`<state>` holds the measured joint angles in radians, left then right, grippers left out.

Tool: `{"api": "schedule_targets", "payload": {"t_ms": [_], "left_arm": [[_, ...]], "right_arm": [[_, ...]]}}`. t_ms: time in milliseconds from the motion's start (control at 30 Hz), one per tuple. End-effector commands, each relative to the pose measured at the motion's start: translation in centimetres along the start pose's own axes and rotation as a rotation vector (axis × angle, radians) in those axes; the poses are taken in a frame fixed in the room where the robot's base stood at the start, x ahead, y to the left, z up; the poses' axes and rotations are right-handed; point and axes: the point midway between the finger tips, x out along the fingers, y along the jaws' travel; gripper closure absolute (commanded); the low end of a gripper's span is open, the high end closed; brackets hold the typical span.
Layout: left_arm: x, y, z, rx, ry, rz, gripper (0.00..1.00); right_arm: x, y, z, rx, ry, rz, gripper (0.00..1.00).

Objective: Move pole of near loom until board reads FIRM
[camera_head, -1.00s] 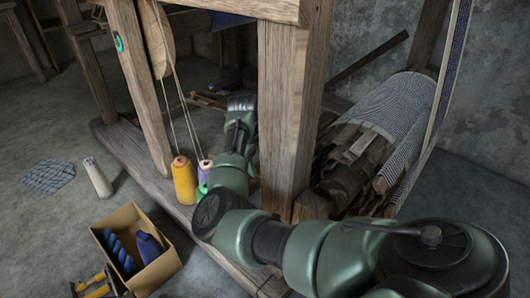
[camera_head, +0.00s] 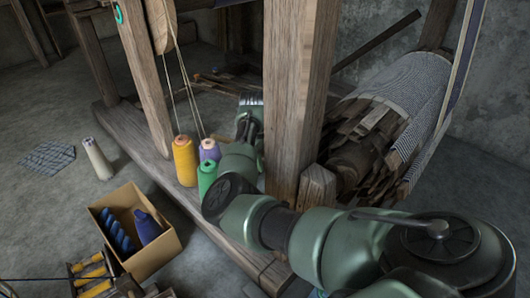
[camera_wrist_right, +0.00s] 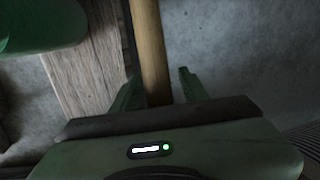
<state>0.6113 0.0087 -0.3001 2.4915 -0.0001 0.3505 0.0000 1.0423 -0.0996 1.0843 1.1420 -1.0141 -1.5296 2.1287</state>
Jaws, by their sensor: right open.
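The near loom's wooden frame shows in the head view, with a thick upright post (camera_head: 298,90) in the middle. My right arm reaches in from the lower right, and its hand end (camera_head: 250,105) is beside the post's left side, partly hidden. In the right wrist view, a round wooden pole (camera_wrist_right: 149,45) runs down between the fingers of my right gripper (camera_wrist_right: 156,80). The fingers are open, with a gap on the pole's right; contact on the left cannot be told. The board is not in view. My left gripper is not in view.
Yellow (camera_head: 184,160), purple (camera_head: 209,150) and green (camera_head: 206,177) thread cones stand on the loom's base beam (camera_head: 135,135). A cardboard box (camera_head: 160,262) with blue items sits on the floor, near yellow-handled tools (camera_head: 92,272). A rolled cloth (camera_head: 400,95) is at right.

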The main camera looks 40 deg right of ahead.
Motion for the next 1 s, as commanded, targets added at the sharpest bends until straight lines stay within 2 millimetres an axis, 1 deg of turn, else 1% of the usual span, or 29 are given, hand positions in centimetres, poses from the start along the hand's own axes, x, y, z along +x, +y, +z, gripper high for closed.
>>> {"api": "schedule_targets", "payload": {"t_ms": [33,67,100,167,200,1000], "left_arm": [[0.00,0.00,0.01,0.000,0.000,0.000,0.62],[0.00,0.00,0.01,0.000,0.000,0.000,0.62],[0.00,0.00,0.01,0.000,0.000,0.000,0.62],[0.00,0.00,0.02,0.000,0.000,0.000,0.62],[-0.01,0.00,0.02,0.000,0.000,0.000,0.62],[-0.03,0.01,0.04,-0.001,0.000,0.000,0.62]], "right_arm": [[-0.01,0.00,-0.01,0.000,0.000,0.000,0.58],[-0.01,0.00,-0.01,0.000,0.000,0.000,0.66],[-0.01,0.00,-0.01,0.000,0.000,0.000,0.77],[-0.01,0.00,-0.01,0.000,0.000,0.000,0.94],[-0.01,0.01,-0.01,0.000,0.000,0.000,1.00],[0.00,0.07,-0.01,-0.001,0.001,0.001,1.00]]}}
